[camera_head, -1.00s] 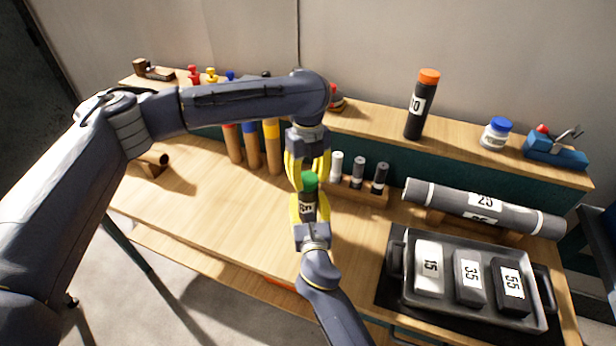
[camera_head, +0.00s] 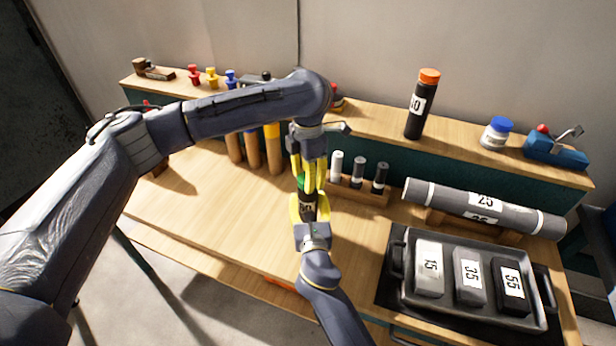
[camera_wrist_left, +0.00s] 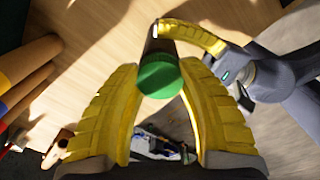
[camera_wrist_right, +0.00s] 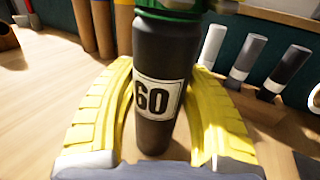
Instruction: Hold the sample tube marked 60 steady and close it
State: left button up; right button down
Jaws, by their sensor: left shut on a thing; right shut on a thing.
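The dark grey sample tube marked 60 (camera_wrist_right: 150,122) stands upright with its label facing the right wrist camera; in the head view (camera_head: 307,207) it is largely hidden. My right gripper (camera_head: 309,214) is shut around its body. The green cap (camera_wrist_left: 160,78) is on the tube's top end; its lower edge shows at the top of the right wrist view (camera_wrist_right: 180,4). I cannot tell how tight it is. My left gripper (camera_head: 308,186) comes from above and is shut on the cap, its yellow fingers on either side.
A rack with three small tubes (camera_head: 358,172) stands just right of the grippers. Farther right are a long grey roll (camera_head: 455,202) and a tray (camera_head: 408,292) with blocks. A tall orange-capped tube (camera_head: 415,115) stands on the shelf.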

pick_arm(q)
jog(key=o, duration=0.8)
jog(key=shift+r, duration=0.1)
notch_tip(320, 180, up, 12)
jog(key=shift+f, duration=0.1)
dwell(0.4)
pick_arm(e)
jog(key=c, duration=0.6)
grip_release()
jog(key=s, duration=0.4)
jog(key=s+d, duration=0.1)
jog(key=s, duration=0.7)
jog(key=shift+d, duration=0.15)
